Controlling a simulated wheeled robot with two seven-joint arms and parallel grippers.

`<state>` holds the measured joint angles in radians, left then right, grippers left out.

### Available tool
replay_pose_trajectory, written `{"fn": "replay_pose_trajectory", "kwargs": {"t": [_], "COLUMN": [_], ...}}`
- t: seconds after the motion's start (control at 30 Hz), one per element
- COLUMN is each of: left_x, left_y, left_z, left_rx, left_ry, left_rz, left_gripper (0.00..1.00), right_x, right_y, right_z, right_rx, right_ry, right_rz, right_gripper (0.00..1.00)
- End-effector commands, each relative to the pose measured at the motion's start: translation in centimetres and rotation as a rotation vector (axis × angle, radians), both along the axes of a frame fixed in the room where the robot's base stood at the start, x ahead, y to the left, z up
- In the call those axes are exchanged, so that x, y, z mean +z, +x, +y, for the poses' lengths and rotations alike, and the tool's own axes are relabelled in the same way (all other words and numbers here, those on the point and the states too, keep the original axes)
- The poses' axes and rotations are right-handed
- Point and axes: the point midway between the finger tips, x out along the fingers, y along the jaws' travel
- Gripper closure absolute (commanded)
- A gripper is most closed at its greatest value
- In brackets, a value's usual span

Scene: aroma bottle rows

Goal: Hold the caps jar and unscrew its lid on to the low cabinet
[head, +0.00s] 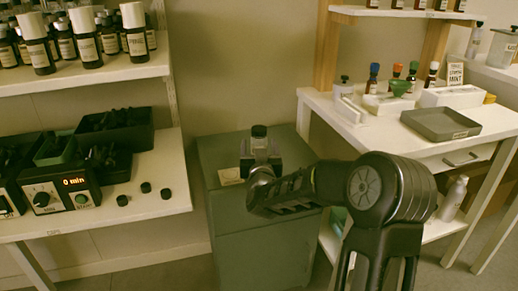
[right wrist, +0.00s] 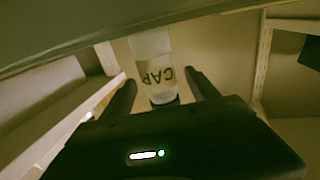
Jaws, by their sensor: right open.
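The caps jar (head: 259,145) stands on the low cabinet (head: 228,225), a grey-green box in the middle of the head view. It is a small clear jar with a dark lid (head: 259,131). My right gripper (head: 258,166) is in front of the jar and covers its lower part. In the right wrist view the jar (right wrist: 153,72) appears upside down with its "CAP" label, lined up between the two open fingers (right wrist: 160,78). Whether the fingers touch it cannot be told. The gripper body hides part of the lid end. My left gripper is not in view.
A pale card (head: 230,176) lies on the cabinet top, left of the gripper. The left bench holds a timer box (head: 60,190) and several loose black caps (head: 145,187). The right table has a grey tray (head: 440,122) and a few small bottles.

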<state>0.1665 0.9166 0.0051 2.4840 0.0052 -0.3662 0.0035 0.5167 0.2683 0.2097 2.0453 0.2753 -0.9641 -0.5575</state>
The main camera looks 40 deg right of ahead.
Motion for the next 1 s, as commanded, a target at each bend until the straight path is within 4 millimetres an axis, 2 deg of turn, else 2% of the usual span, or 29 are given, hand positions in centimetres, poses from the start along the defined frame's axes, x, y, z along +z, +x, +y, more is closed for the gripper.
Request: {"fn": "replay_pose_trajectory", "kwargs": {"t": [0.1, 0.9, 1.0], "left_x": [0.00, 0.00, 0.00], "left_y": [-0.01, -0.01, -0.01], "left_z": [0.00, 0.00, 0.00], "left_rx": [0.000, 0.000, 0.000], "left_ry": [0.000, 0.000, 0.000], "left_rz": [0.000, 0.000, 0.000], "left_gripper": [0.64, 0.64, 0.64], "right_x": [0.00, -0.02, 0.01], "right_y": [-0.01, -0.02, -0.01], "right_z": [0.01, 0.01, 0.01], "right_rx": [0.000, 0.000, 0.000], "right_ry": [0.000, 0.000, 0.000], "right_rz": [0.000, 0.000, 0.000], "right_gripper": [0.31, 0.96, 0.97]}}
